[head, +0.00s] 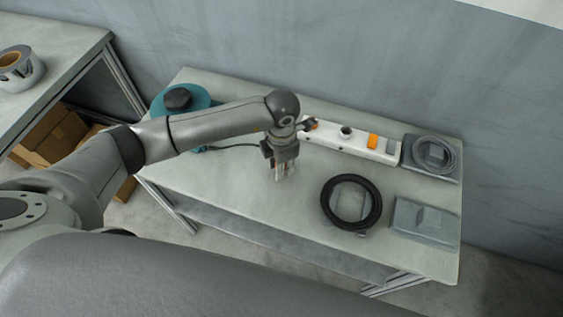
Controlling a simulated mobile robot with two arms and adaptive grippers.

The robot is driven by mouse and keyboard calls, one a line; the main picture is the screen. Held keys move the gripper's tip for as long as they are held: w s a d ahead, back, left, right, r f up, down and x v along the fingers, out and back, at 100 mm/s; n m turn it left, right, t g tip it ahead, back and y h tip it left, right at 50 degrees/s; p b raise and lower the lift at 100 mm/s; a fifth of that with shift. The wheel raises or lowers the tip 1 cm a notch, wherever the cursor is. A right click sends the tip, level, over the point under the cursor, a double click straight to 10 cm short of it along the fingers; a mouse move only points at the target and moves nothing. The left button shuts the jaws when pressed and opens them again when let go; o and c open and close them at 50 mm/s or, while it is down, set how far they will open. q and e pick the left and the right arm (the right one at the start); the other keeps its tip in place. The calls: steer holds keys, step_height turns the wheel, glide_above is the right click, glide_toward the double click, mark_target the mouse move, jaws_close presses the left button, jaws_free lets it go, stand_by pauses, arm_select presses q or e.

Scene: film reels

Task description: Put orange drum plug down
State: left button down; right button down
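A white power strip (335,143) lies along the back of the table. My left gripper (284,175) points down over the table, in front of the strip's left end. Its fingers look close together, but whether they hold anything is too small to tell. A teal drum (197,99) with a black top stands behind my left arm, partly hidden. A dark cable (235,146) runs from near it toward my gripper. My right gripper is out of view.
A black ring-shaped coil (375,207) lies at the table's front right. A grey box (425,220) is right of it. A grey coil (451,157) lies on a grey base at the back right. The tabletop (240,195) left of the black coil is clear.

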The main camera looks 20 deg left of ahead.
arm_select(q)
steer(key=shift+f, duration=0.15)
steer(key=c, duration=1.2)
jaws_free()
steer(key=shift+r, duration=0.2)
step_height(320, 180, up, 12)
steer(key=b, duration=0.2)
